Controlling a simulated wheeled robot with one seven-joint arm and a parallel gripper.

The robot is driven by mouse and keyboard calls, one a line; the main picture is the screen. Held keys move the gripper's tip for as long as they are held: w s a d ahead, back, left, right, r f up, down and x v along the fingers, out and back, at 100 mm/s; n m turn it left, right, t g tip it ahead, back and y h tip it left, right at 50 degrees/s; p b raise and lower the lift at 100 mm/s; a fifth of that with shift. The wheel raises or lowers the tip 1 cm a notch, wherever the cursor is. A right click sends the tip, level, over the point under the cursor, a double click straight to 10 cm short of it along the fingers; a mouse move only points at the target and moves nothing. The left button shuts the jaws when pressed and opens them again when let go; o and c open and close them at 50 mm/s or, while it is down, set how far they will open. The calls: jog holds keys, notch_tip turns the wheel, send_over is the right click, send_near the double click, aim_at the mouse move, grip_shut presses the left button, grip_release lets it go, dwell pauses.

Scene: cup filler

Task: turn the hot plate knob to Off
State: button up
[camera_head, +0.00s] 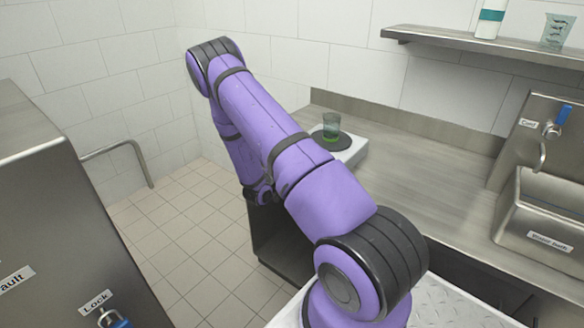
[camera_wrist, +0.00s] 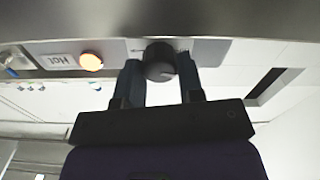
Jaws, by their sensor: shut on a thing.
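The hot plate (camera_head: 352,153) is a white unit with a dark round plate, standing on the steel counter in the head view. A glass with green contents (camera_head: 331,127) stands on it. In the wrist view, the dark round knob (camera_wrist: 159,58) sits on the unit's front panel, with a pale mark near its edge. My gripper (camera_wrist: 160,70) has one finger on each side of the knob and is shut on it. In the head view my arm hides the knob and the fingers. I cannot read the knob's setting.
An orange lamp (camera_wrist: 91,61) glows beside a "Hot" label (camera_wrist: 60,61), which appears upside down. A steel basin (camera_head: 545,225) with a tap is at the right. A shelf (camera_head: 480,46) holds a bottle and a cup. A steel cabinet (camera_head: 65,235) stands at the left; tiled floor is free between.

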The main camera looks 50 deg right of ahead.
jog(key=shift+f+n, duration=0.1)
jog(key=shift+n, duration=1.4)
jog(key=o, duration=0.6)
jog(key=shift+o, duration=0.2)
jog(key=shift+a, duration=0.1)
jog(key=a, duration=1)
jog(key=shift+s+a, duration=0.35)
jog(key=shift+s, duration=0.05)
